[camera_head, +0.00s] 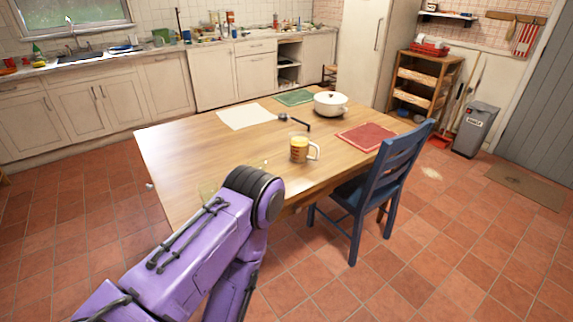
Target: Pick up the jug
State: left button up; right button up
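The jug (299,149) appears to be the small yellow-orange and white handled vessel standing upright on the wooden table (190,150). Its handle points to the right, and nothing touches it. A purple arm of mine rises from the lower left; its dark rounded joint is in front of the table's near edge, below and left of the jug. No gripper fingers show in the view. My other arm is not seen.
A white lidded pot (331,104), a dark long-handled utensil (294,120), a red mat (366,136), a green mat (294,97) and a pale mat (246,116) lie on the table. A blue chair (385,170) stands at its right side. Tiled floor is open at right.

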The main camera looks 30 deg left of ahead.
aim_at(303, 149)
jog(key=k, duration=0.25)
jog(key=u, duration=1.05)
